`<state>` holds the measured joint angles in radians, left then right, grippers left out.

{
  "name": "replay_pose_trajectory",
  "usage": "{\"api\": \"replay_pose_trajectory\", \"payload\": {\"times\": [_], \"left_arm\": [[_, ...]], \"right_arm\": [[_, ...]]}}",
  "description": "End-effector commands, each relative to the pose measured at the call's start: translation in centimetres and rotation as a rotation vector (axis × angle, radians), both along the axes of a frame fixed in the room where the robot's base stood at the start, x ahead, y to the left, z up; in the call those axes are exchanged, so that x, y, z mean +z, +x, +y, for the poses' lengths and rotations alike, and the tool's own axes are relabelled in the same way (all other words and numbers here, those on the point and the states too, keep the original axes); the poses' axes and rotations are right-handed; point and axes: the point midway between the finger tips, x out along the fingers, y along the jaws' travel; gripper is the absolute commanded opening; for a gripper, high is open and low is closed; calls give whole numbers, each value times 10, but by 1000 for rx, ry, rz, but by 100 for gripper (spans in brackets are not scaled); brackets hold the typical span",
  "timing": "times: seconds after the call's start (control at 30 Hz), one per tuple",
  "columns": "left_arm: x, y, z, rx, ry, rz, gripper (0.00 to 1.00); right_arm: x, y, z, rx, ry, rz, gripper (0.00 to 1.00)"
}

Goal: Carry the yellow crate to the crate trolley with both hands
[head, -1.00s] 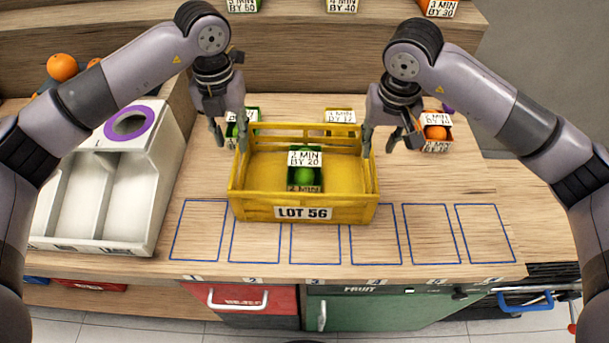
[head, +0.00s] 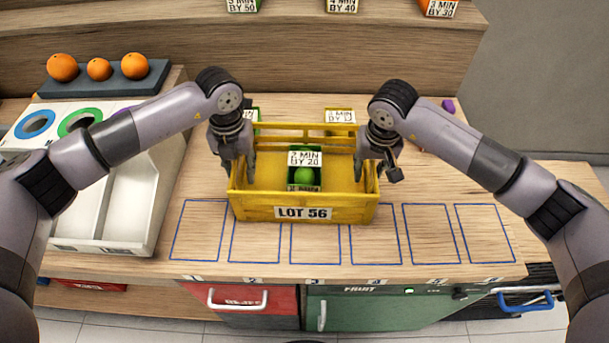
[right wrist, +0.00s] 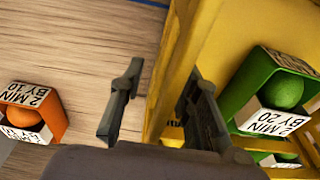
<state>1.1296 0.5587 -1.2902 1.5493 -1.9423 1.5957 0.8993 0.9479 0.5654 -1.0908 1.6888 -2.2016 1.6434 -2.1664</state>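The yellow crate (head: 350,212), labelled LOT 56, stands on the wooden counter and holds a green box (head: 305,178) with a green fruit. My left gripper (head: 240,178) is at the crate's left side wall, its fingers apart near the rim. My right gripper (head: 368,172) is at the right side wall. In the right wrist view my right gripper (right wrist: 158,100) is open, one finger outside the crate wall (right wrist: 180,65) and the other on the inner side. I cannot identify the crate trolley for certain.
A white bin unit (head: 130,200) stands left of the crate. Blue outlined squares (head: 432,234) mark the clear counter front. An orange box (right wrist: 35,112) sits right of the crate. A dark rack with a blue handle (head: 525,303) is at the lower right. Shelves rise behind.

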Motion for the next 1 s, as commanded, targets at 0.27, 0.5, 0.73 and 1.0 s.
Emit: {"api": "replay_pose_trajectory", "payload": {"times": [0.27, 0.5, 0.73, 1.0], "left_arm": [[0, 0, 0, 0, 0, 0, 15], [0, 0, 0, 0, 0, 0, 0], [1, 0, 0, 0, 0, 0, 0], [1, 0, 0, 0, 0, 0, 0]], "right_arm": [[0, 0, 0, 0, 0, 0, 15], [0, 0, 0, 0, 0, 0, 0], [0, 0, 0, 0, 0, 0, 0], [1, 0, 0, 0, 0, 0, 0]]}}
